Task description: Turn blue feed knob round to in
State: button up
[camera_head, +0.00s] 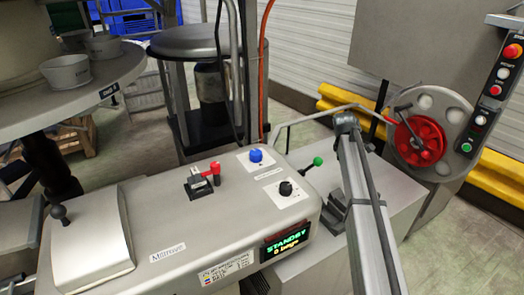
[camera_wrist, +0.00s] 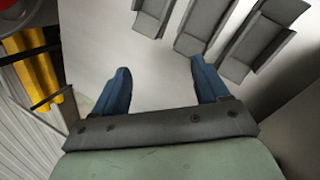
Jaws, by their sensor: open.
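The blue feed knob (camera_head: 256,156) stands on a white label plate on top of the grey machine housing (camera_head: 150,215), in the middle of the head view. Its pointer direction and the label text are too small to read. My gripper (camera_wrist: 160,70) shows in the wrist view, with its two blue fingers wide apart and nothing between them. Beyond the fingers is a pale flat surface with grey channel-shaped parts (camera_wrist: 205,22). I cannot make out my gripper in the head view, and the knob does not show in the wrist view.
Near the blue knob are a black knob (camera_head: 286,188), a red-handled lever (camera_head: 214,168) and a green-tipped lever (camera_head: 317,161). A display (camera_head: 286,242) reads STANDBY, 0 bags. A long grey rail (camera_head: 366,205) slopes at right, before a red reel (camera_head: 420,142).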

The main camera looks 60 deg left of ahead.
jog(key=s+a+r+n+g, duration=0.1)
jog(key=s+a+r+n, duration=0.2)
jog(key=s+a+r, duration=0.35)
jog(key=s+a+r+n+g, duration=0.1)
jog(key=s+a+r+n, duration=0.25)
jog(key=s, duration=0.55)
notch_tip(320, 180, up, 11)
jog(key=n+g, duration=0.2)
jog(key=n, duration=0.3)
send_over(256, 152)
notch_tip(256, 152, down, 14)
jog(key=shift+r, duration=0.1)
jog(key=shift+c, duration=0.4)
jog(key=c, duration=1)
